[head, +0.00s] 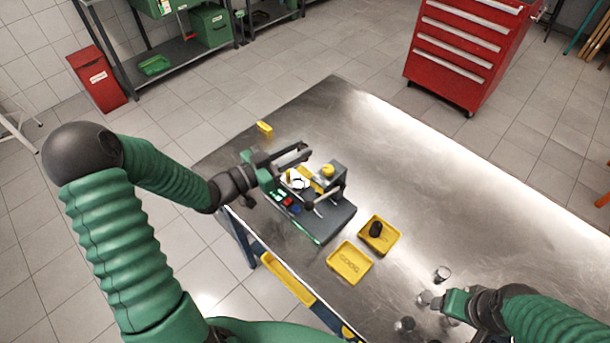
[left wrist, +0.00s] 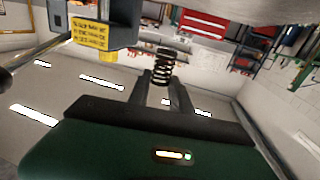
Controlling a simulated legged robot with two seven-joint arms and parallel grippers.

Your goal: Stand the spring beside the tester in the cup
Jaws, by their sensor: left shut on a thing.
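The dark coil spring (left wrist: 163,67) stands between the fingertips of my left gripper (left wrist: 160,88) in the left wrist view. The gripper is shut on it. In the head view the left gripper (head: 288,178) is at the left side of the tester (head: 335,220), and I cannot make out the spring there. The tester has a dark base and a yellow knob; its grey head with a yellow label (left wrist: 90,32) is upper left in the wrist view. The cup cannot be told clearly. My right gripper (head: 440,302) is low at the right, its jaw opening unclear.
Several small metal cylinders (head: 442,273) stand near the right gripper. A yellow block (head: 265,128) lies behind. The table's (head: 450,185) right side is clear.

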